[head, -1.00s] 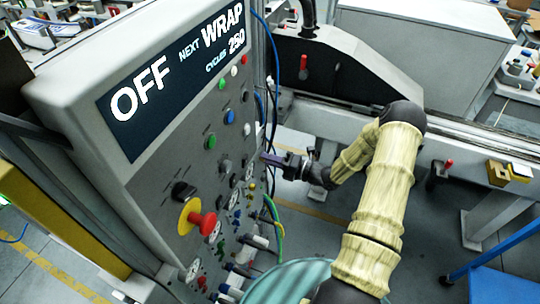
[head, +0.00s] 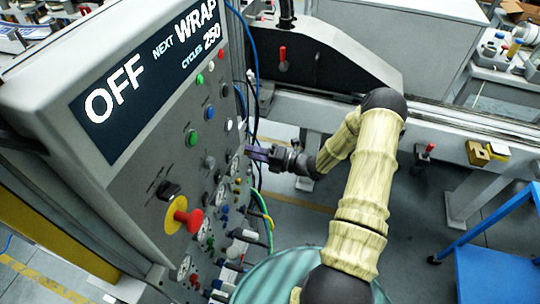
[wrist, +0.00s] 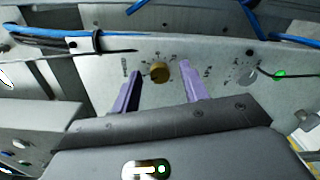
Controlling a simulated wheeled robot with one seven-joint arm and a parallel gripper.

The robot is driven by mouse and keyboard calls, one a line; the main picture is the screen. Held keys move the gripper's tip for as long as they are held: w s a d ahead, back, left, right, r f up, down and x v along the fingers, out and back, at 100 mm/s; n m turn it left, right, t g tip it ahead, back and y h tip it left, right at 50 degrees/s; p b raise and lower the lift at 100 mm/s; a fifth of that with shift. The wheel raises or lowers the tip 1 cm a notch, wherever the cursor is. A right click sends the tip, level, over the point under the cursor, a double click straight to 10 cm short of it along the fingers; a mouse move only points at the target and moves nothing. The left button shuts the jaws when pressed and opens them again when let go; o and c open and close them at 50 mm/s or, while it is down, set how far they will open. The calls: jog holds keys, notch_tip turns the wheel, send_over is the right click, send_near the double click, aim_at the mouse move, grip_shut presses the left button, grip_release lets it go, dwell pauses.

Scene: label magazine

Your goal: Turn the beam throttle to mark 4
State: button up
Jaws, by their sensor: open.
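A brass-coloured round knob (wrist: 160,72) sits on a pale metal plate in the wrist view, with small marks printed around it. I take it for the beam throttle; its pointer and the mark numbers are too small to read. My gripper (wrist: 160,84) is open, its two purple fingers apart below and to either side of the knob. The fingers look clear of it, but the distance in depth is hard to judge. In the head view my gripper (head: 257,153) is at the right edge of the control panel (head: 133,180), and the brass knob cannot be made out there.
The panel's display (head: 150,75) reads OFF, NEXT WRAP, CYCLES 250. A red emergency knob (head: 192,220) and several buttons and gauges are on its face. Blue cables (wrist: 60,32) run above the plate. A second knob (wrist: 247,76) is to the right. A blue cart (head: 495,270) stands right.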

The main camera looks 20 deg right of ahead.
jog(key=b+v, duration=0.2)
jog(key=v, duration=1.5)
jog(key=shift+b, duration=0.4)
jog(key=s+a+r+n+g+h+p, duration=0.1)
jog(key=s+a+r+n+g+h, duration=0.2)
jog(key=a+n+g, duration=0.45)
jog(key=s+a+r+n+g+h, duration=0.1)
jog(key=s+a+n+g+h, duration=0.3)
jog(key=n, duration=0.7)
jog(key=s+a+r+n+t+h+p, duration=0.1)
jog(key=r+n, duration=0.4)
jog(key=n, duration=0.5)
jog(key=s+a+r+n+t+h+p, duration=0.1)
jog(key=s+r+n+t+h, duration=0.1)
jog(key=r+n+h, duration=0.4)
jog(key=s+n, duration=0.1)
jog(key=n, duration=0.4)
jog(key=shift+a+h, duration=0.25)
jog(key=shift+h, duration=0.05)
